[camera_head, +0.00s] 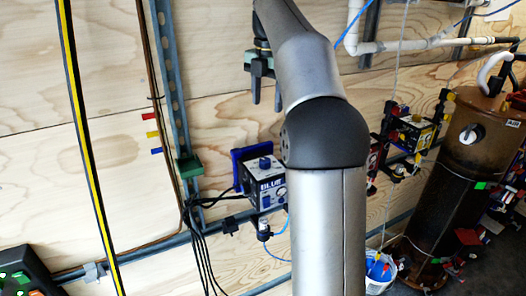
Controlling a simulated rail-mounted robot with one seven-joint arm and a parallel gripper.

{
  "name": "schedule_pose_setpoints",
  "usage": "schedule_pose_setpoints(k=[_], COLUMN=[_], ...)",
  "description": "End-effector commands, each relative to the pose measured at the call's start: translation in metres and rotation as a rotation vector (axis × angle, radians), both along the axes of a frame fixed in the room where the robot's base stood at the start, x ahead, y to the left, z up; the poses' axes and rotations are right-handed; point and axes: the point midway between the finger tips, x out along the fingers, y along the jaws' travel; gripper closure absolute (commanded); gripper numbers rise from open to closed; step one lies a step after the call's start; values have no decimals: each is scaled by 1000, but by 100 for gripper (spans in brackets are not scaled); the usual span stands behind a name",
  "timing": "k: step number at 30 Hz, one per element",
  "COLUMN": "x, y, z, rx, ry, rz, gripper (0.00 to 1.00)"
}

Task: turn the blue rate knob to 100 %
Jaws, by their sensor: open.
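A small pump box labelled BLUE (270,187) is mounted on the plywood wall near the middle, with a blue plate behind it. A blue knob (264,163) sits on its top. A small round control also shows on its front face, but any scale or setting is too small to read. My gripper (266,104) is above the box, fingers pointing down, apart and empty. It is clear of the box and the knob. My arm hides the area just right of the box.
Black cables (196,232) hang left of the box. A yellow pump box (408,135), a brown tank (457,175) and a white bucket (378,272) are at the right. White pipe (410,46) runs along the upper right wall. The plywood at left is mostly bare.

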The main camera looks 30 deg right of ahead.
Motion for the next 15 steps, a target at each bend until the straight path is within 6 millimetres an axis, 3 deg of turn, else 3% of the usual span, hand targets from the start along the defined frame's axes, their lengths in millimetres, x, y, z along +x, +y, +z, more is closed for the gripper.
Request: schedule_pose_setpoints(k=[5,15], x=[1,2], y=[-1,1], z=[-18,-90], rx=[0,1], ry=[2,2], rz=[15,13], gripper=[49,49])
